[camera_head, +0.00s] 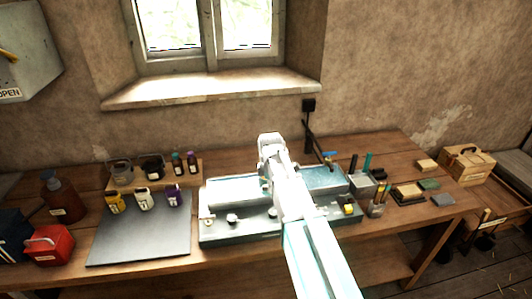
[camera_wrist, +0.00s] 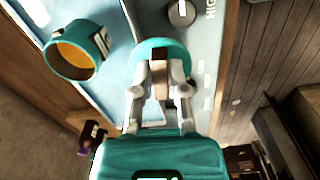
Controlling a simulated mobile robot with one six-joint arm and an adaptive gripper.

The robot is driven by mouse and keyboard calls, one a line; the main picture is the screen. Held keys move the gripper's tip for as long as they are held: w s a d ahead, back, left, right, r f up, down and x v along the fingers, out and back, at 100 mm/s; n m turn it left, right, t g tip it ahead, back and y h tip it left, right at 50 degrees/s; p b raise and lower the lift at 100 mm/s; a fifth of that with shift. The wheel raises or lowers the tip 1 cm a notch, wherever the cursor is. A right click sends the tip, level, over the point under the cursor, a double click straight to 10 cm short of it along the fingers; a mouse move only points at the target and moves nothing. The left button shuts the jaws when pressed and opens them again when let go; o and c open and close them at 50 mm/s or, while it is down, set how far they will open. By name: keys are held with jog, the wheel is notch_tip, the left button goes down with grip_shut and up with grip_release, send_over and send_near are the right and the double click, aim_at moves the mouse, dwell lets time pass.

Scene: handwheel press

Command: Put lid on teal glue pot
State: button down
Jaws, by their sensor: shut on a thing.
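The teal glue pot (camera_wrist: 76,50) shows at the upper left of the wrist view. It is open at the top, with orange-yellow contents and a pale label on its side. My gripper (camera_wrist: 160,78) is shut on the brown knob of a round teal lid (camera_wrist: 160,46). The lid is to the right of the pot in the wrist view, apart from it, over or near the pale blue metal unit (camera_wrist: 207,60). I cannot tell its height above the unit. In the head view, my arm hides the pot, the lid and the gripper's fingers.
The metal unit has a round dial (camera_wrist: 182,13). A red box (camera_head: 48,245) is at far left. Tool holders (camera_head: 377,207) and blocks (camera_head: 407,192) stand right.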

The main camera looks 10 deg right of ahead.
jog(key=w+d+r+n+p, duration=0.1)
jog(key=w+r+p, duration=0.4)
jog(key=w, duration=0.5)
jog(key=shift+w+r+n, duration=0.3)
jog(key=shift+r+n, duration=0.1)
jog(key=shift+r, duration=0.05)
jog(key=shift+d+f, duration=0.1)
jog(key=shift+f, duration=0.05)
notch_tip(320, 180, down, 6)
jog(key=b, duration=0.6)
jog(key=shift+f+b, duration=0.25)
jog(key=shift+b, duration=0.1)
dwell(1.9)
dwell(0.3)
jog(key=c, duration=0.6)
grip_release()
